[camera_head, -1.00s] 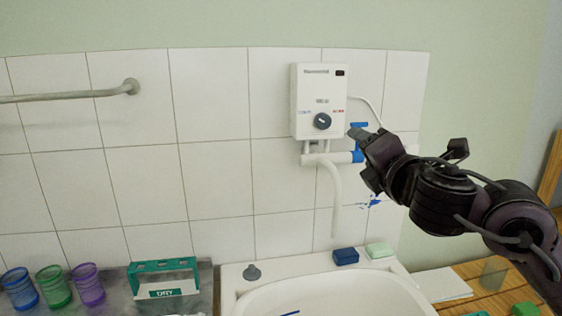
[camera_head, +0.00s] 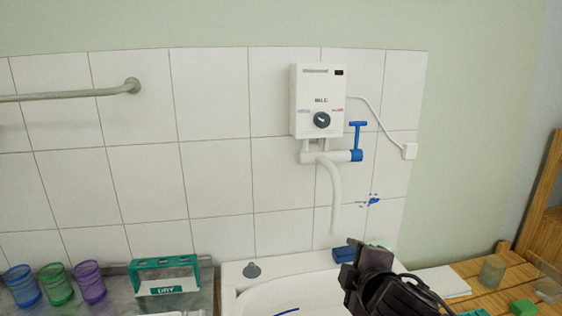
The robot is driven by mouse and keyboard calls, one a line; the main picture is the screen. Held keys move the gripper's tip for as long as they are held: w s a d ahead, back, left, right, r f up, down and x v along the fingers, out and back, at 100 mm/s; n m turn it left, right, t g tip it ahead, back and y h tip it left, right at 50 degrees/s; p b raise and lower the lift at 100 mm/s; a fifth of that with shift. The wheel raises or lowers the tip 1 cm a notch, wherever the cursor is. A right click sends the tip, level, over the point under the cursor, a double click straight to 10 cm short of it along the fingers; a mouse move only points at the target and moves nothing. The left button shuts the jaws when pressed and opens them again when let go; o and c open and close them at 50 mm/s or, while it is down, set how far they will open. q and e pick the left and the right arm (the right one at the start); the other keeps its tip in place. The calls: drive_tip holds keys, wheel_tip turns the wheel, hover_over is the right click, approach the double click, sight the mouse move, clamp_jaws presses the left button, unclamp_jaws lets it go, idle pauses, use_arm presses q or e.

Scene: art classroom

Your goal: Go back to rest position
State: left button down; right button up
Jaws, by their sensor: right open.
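My right gripper (camera_head: 350,262) is at the lower right of the head view, in front of the right side of the sink (camera_head: 262,297). It is open, and I see nothing held in it. It hides part of the blue block (camera_head: 339,255) and most of the green one (camera_head: 378,244) on the sink's back rim. The white water heater (camera_head: 319,100) with its dark dial hangs on the tiled wall above. The blue tap handle (camera_head: 358,137) stands upright at the right end of its pipe, clear of my gripper. My left gripper does not show.
A green rack marked DRY (camera_head: 165,277) and blue, green and purple cups (camera_head: 57,285) stand on the counter at left. A wooden table (camera_head: 490,285) with a clear cup (camera_head: 492,271) lies to the right. Blue paint (camera_head: 372,200) marks the tiles. A grey rail (camera_head: 70,96) is at upper left.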

drive_tip(key=s+d+f+m+g+h, duration=0.1)
drive_tip(key=s+d+f+m+g, duration=0.35)
drive_tip(key=s+f, duration=0.75)
drive_tip(key=s+d+f+m+g, duration=0.2)
drive_tip(key=s+f+m+g, duration=0.4)
drive_tip(key=s+f+m, duration=0.5)
wheel_tip(320, 180, down, 30)
drive_tip(key=s+n, duration=0.1)
drive_tip(key=s, duration=0.1)
drive_tip(key=s+d+f+g, duration=0.2)
drive_tip(key=s+d+f, duration=0.1)
drive_tip(key=s+f, duration=1.5)
drive_tip(key=shift+s+f+h, duration=0.25)
drive_tip(key=shift+s+h, duration=0.05)
drive_tip(key=shift+s, duration=0.75)
drive_tip(key=shift+d+n, duration=0.1)
drive_tip(key=shift+n, duration=0.15)
